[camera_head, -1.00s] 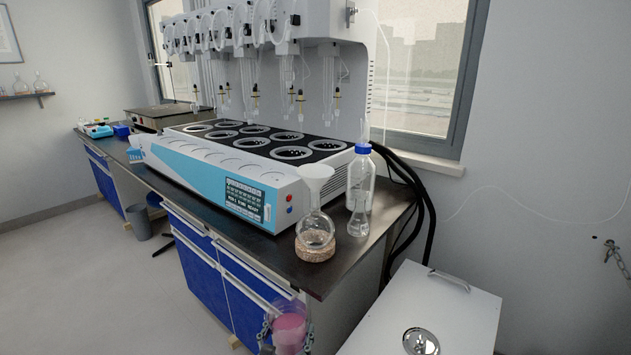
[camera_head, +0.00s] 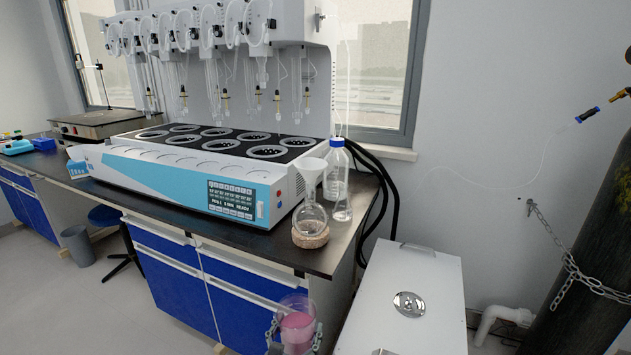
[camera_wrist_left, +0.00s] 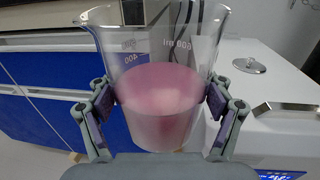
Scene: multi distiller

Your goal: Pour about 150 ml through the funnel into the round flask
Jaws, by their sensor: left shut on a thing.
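A glass beaker with pink liquid (camera_head: 298,328) is at the bottom of the head view. My left gripper (camera_head: 297,340) is shut on it, one finger on each side. In the left wrist view the beaker (camera_wrist_left: 158,105) is upright between the fingers of my left gripper (camera_wrist_left: 160,108), with marks of 400 and 600 ml showing. The round flask (camera_head: 310,219) stands on a cork ring (camera_head: 310,239) near the bench's front right corner. The white funnel (camera_head: 310,171) sits in its neck. The beaker is in front of and below the bench top. My right gripper is not in view.
A blue-capped bottle (camera_head: 336,170) and a small clear flask (camera_head: 342,207) stand close behind and right of the round flask. The multi distiller (camera_head: 190,178) fills the bench to the left. A white box (camera_head: 410,290) with a lid stands right of the bench.

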